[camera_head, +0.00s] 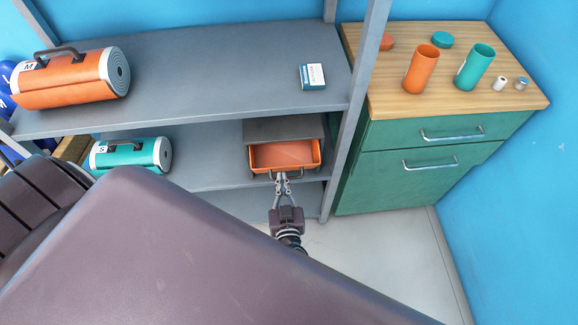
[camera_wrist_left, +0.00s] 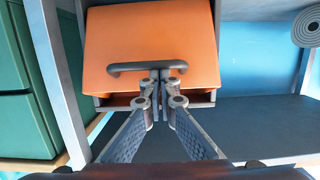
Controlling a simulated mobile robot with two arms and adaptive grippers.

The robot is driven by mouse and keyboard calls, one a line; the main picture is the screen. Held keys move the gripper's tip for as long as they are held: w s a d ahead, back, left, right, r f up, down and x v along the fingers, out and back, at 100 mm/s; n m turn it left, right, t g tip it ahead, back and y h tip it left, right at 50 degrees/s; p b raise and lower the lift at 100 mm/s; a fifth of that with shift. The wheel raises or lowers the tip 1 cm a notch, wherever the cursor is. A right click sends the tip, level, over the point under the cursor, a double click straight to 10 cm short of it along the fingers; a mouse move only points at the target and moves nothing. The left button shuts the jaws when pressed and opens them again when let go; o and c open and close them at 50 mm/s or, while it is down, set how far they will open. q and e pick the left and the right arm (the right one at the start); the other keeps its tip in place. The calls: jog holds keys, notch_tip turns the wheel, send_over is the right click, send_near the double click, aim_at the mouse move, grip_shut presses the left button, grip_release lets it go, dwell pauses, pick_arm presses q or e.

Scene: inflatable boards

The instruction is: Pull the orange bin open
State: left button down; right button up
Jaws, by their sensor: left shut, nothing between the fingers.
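The orange bin (camera_head: 285,155) sits in a grey housing (camera_head: 284,130) on the lower shelf. It is partly drawn out, and its inside shows from above. In the left wrist view its orange front (camera_wrist_left: 150,35) fills the upper middle, with a dark bar handle (camera_wrist_left: 125,68) across it. My left gripper (camera_head: 281,178) is at the bin's front, by the handle. Its fingertips also show in the left wrist view (camera_wrist_left: 163,78), closed together and overlapping the middle of the handle, with nothing seen held between them. I cannot tell whether they touch the handle. My right gripper is not in view.
The grey shelf unit (camera_head: 220,70) holds an orange roll (camera_head: 62,84), a teal roll (camera_head: 125,154) and a small box (camera_head: 312,76). A green cabinet (camera_head: 400,180) with orange and teal canisters on top stands close on the right. The floor (camera_head: 380,250) in front is clear.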

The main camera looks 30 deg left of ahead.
pick_arm(q)
jog(key=shift+s+d+f+t+b, duration=0.25)
jog(key=shift+s+f+b, duration=0.15)
jog(key=shift+f+b, duration=0.2)
jog(key=shift+s+d+f+t+b, duration=0.2)
jog(key=shift+s+f+b, duration=0.2)
jog(key=shift+f+b, duration=0.15)
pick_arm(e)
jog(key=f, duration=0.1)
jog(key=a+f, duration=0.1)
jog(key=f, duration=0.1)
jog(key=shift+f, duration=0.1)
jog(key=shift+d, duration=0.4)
